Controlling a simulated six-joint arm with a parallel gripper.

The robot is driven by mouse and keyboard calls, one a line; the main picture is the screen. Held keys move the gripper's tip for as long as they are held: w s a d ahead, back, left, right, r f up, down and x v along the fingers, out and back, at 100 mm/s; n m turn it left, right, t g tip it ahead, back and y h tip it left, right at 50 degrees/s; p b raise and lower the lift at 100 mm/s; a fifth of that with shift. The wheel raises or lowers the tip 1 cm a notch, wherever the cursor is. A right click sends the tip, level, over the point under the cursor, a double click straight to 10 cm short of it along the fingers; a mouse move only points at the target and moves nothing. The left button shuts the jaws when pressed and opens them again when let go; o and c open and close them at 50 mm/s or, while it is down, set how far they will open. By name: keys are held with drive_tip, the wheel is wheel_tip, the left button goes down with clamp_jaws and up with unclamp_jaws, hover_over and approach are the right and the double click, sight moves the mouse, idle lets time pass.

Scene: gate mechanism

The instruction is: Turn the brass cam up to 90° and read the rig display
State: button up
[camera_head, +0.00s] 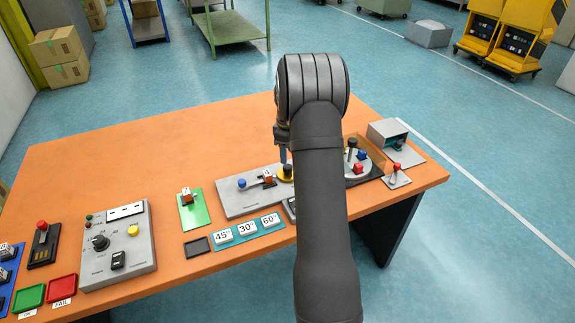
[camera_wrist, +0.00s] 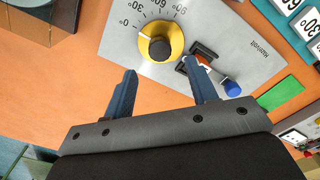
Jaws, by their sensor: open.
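The brass cam (camera_wrist: 178,39) is a yellow disc with a black knob (camera_wrist: 158,48) on a grey plate (camera_wrist: 125,40), with degree marks from 0 upward beside it. In the head view the cam (camera_head: 286,174) is partly hidden by my arm. My gripper (camera_wrist: 160,70) is open and empty, its two blue-grey fingers on either side of the knob in the picture; contact cannot be told. In the head view only part of a finger (camera_head: 283,154) shows, above the cam. A grey panel (camera_head: 140,262) at left carries a white display strip (camera_head: 126,211), too small to read.
Beside the cam are a blue-knobbed lever (camera_wrist: 232,88) and a red-and-white block (camera_wrist: 204,61). White tiles marked 45°, 30° and 60° (camera_head: 247,230) lie in front of the plate. The table's back left is clear.

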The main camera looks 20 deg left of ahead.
wheel_tip(320, 180, down, 6)
drive_tip(key=shift+f, duration=0.15)
drive_tip(key=shift+c, duration=0.2)
drive_tip(key=c, duration=0.9)
